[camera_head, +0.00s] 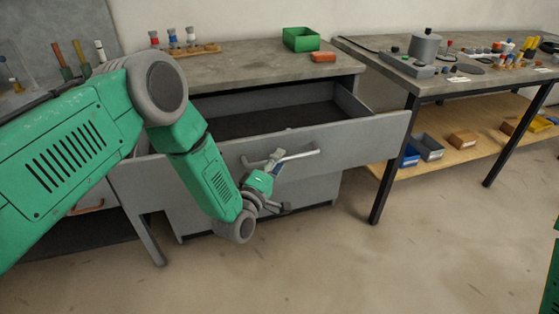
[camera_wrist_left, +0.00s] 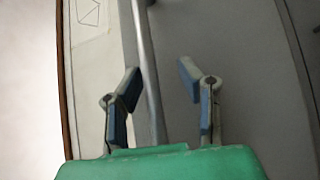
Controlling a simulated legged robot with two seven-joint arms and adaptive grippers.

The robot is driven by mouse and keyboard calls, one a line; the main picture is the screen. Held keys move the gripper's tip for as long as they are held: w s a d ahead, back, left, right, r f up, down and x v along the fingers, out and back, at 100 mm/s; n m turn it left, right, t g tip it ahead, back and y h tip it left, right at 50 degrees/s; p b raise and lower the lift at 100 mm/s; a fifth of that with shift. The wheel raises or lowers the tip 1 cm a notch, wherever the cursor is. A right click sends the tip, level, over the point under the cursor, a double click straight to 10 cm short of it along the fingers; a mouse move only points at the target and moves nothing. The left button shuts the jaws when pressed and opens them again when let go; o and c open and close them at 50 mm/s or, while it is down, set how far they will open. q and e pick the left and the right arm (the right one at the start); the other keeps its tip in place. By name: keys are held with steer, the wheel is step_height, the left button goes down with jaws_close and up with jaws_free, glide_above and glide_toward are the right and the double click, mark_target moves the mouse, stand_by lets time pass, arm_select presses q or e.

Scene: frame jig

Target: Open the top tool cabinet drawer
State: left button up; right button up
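The grey top drawer (camera_head: 350,143) of the tool cabinet (camera_head: 292,192) is pulled out, and its dark, empty-looking interior shows. Its bar handle (camera_head: 302,155) runs along the drawer front and also shows in the left wrist view (camera_wrist_left: 148,70). My left gripper (camera_head: 275,160) is at the handle. In the left wrist view its two fingers (camera_wrist_left: 160,95) are spread apart, with the bar between them, nearer the left finger. I see a gap between the bar and the right finger. My right gripper is out of view.
A worktop (camera_head: 240,65) above the drawer carries a green bin (camera_head: 301,39), a red block (camera_head: 323,57) and a small tool rack (camera_head: 185,50). A second table (camera_head: 460,85) with parts and a lower shelf (camera_head: 465,150) stands at the right. The floor in front is clear.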

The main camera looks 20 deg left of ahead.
arm_select(q)
steer(key=shift+r, duration=0.15)
steer(key=v, duration=1.2)
steer(key=shift+w, duration=0.1)
steer(key=s+a+f+m+g+y, duration=0.1)
steer(key=s+f+m+g, duration=0.9)
steer(key=s+f, duration=0.35)
steer(key=s+a+m+g+y, duration=0.1)
steer(key=s+a+m+g, duration=0.1)
steer(key=s, duration=0.7)
steer(key=s+a+m+g+y, duration=0.1)
steer(key=s+a+m+g, duration=0.1)
steer(key=s+a+g, duration=0.2)
steer(key=s+g, duration=0.2)
steer(key=s, duration=0.2)
steer(key=shift+s+a+f+m+y+p, duration=0.3)
steer(key=shift+s+m+y+p, duration=0.1)
steer(key=shift+w, duration=0.1)
